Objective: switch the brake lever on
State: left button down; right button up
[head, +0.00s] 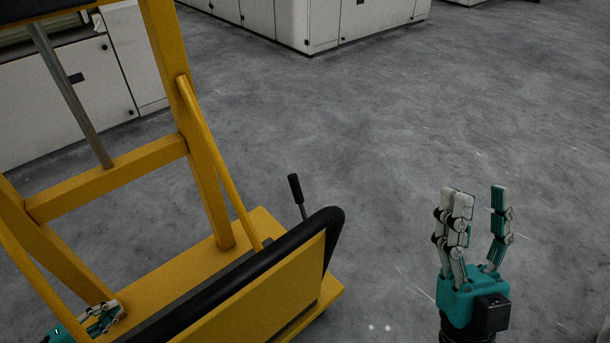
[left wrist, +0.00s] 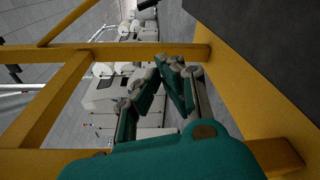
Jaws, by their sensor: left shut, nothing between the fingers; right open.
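The brake lever (head: 296,193), a thin metal rod with a black grip, rises behind the right end of the yellow frame in the head view. Its foot is hidden by the frame's black-edged panel. My left gripper (head: 114,309) is at the lower left, by the yellow base beam and well left of the lever. In the left wrist view its fingers (left wrist: 166,66) are together with nothing between them. My right gripper (head: 478,193) is open and empty, fingers up, to the right of the lever and apart from it.
The yellow frame (head: 105,180) with posts and bars stands between my left gripper and the lever. A black padded edge (head: 285,245) tops its front panel. White cabinets (head: 70,95) stand behind. The grey floor (head: 400,130) right of the frame is clear.

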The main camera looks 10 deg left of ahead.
aim_at(295, 186)
jog(key=i+l, duration=0.95)
jog(key=i, duration=0.1)
